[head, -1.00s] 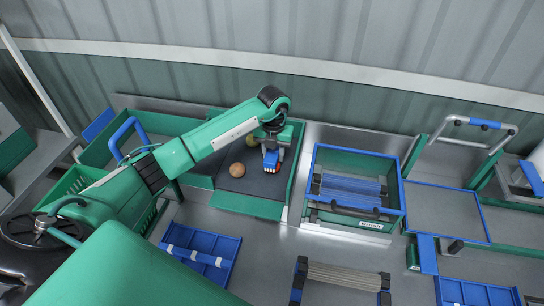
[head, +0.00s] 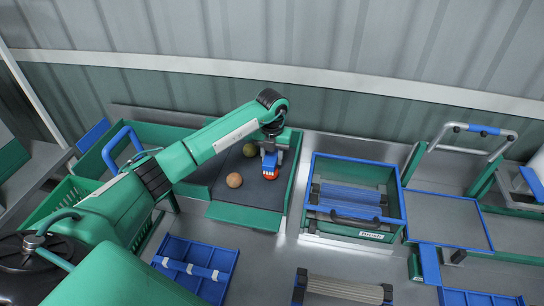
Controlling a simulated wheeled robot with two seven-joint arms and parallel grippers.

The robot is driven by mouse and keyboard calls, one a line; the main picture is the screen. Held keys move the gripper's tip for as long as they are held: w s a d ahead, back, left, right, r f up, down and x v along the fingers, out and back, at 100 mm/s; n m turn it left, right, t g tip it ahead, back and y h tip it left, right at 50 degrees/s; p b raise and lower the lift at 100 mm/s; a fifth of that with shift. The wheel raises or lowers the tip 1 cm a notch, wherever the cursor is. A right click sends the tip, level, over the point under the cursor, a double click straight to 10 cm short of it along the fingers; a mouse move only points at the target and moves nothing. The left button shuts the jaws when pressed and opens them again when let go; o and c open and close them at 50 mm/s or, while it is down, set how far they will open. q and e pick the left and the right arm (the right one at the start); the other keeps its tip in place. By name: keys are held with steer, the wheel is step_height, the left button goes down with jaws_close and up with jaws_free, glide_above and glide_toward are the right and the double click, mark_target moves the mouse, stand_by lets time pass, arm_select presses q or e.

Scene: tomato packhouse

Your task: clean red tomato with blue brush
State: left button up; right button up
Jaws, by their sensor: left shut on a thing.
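My left gripper (head: 271,154) is over the dark-floored green tray and shut on the blue brush (head: 269,163). The red tomato (head: 271,175) shows just below the brush, partly covered by it. The brush appears to touch it, though the exact contact is too small to tell. An orange-brown tomato (head: 234,180) lies to the left in the same tray. A greenish tomato (head: 250,149) lies behind it, close to my arm. My right gripper is not in view.
The green tray (head: 243,215) has raised walls. To its right stands a blue-rimmed green bin (head: 358,160) with a label on its front. A blue divided tray (head: 196,262) is at the lower left. A flat blue-edged surface (head: 447,216) on the right is bare.

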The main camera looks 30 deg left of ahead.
arm_select(q)
step_height(320, 180, up, 2)
steer(key=shift+w+a+p, duration=0.1)
steer(key=shift+w+p, duration=0.05)
steer(key=shift+p, duration=0.35)
steer(key=shift+r+p, duration=0.95)
steer(key=shift+r, duration=1.05)
